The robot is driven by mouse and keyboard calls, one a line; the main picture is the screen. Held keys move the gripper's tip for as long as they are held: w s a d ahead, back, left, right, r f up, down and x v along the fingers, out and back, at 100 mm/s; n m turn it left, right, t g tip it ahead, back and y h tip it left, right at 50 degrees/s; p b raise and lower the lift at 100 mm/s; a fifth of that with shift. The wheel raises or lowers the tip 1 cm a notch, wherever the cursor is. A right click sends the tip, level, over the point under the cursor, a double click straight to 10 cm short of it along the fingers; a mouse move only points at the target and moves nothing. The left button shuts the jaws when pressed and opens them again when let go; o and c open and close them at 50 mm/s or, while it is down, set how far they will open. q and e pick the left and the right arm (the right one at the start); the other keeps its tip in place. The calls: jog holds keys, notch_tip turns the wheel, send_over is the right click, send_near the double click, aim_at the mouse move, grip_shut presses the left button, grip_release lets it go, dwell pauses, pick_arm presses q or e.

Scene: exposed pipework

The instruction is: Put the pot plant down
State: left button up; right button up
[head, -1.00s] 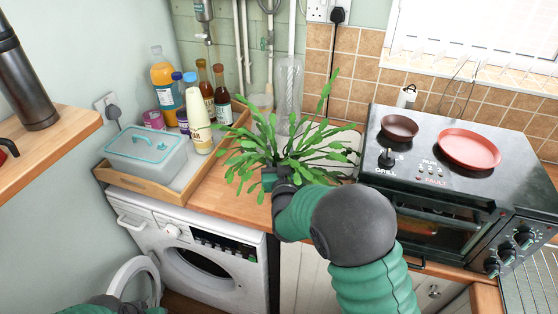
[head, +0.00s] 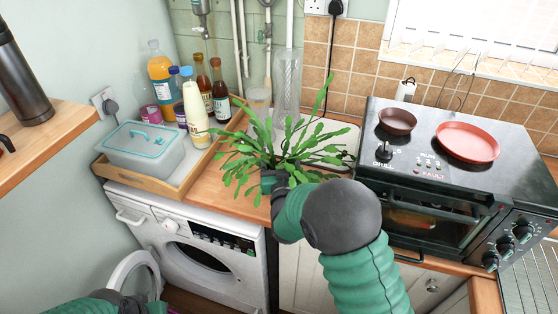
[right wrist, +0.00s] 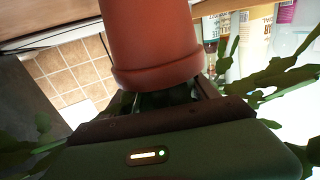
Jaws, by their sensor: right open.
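The pot plant (head: 285,145) has long, spiky green leaves and stands on the wooden worktop, between the tray and the cooker. Its pot is hidden by leaves and my arm in the head view. In the right wrist view its terracotta pot (right wrist: 150,45) shows close up, upside down in the picture. My right gripper (head: 272,180) is at the near side of the plant, partly covered by leaves. It is open, with its jaws (right wrist: 160,100) close to the pot's rim. My left arm shows only at the bottom left, and its jaws cannot be made out.
A wooden tray (head: 182,196) with bottles and a lidded box (head: 142,148) lies left of the plant. A glass bottle (head: 287,80) stands behind it. A black cooker (head: 450,170) with two pans is on the right. A washing machine (head: 180,240) is below.

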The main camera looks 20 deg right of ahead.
jog(key=s+a+b, duration=0.1)
jog(key=s+a, duration=0.1)
jog(key=s, duration=0.9)
jog(key=shift+s+a, duration=0.35)
jog(key=shift+s, duration=0.05)
